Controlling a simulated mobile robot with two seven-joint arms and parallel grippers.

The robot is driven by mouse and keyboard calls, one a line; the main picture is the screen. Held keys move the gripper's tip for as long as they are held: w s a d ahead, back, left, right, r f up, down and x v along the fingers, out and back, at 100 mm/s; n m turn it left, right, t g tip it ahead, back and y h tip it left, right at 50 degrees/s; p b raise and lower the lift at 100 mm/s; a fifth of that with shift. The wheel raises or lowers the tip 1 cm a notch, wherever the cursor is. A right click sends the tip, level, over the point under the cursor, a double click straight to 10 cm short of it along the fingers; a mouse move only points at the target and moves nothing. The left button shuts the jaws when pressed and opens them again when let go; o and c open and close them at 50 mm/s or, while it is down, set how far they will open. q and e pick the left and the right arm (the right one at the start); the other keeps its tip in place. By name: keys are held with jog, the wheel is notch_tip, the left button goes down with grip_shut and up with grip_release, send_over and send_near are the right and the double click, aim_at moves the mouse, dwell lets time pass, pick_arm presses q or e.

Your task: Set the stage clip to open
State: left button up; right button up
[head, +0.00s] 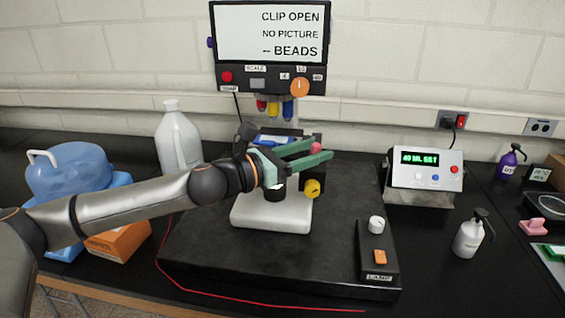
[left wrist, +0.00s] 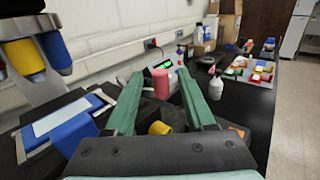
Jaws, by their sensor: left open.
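The screen (head: 268,33) above the microscope reads "CLIP OPEN", "NO PICTURE" and "-- BEADS". My left gripper (head: 321,149) is open over the stage area, its two green fingers pointing right. A pink-red knob (head: 316,147) shows by the fingertips; in the left wrist view the pink-red knob (left wrist: 160,82) stands between the open fingers, with no clear contact. I cannot tell whether it is the clip's handle. A blue part with a pale plate (left wrist: 62,125) lies left of the fingers. The clip itself is not clearly visible. My right gripper is out of view.
A yellow knob (head: 312,188) is just below the gripper. A lamp box (head: 378,252) stands front right on the black base (head: 230,262). A meter (head: 425,170) and a pump bottle (head: 468,238) are right. A white jug (head: 178,140) stands behind my arm.

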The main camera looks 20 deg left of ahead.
pick_arm(q)
jog(key=b+v, duration=0.2)
jog(key=v, duration=0.6)
jog(key=shift+s, duration=0.1)
jog(key=shift+a+f, duration=0.1)
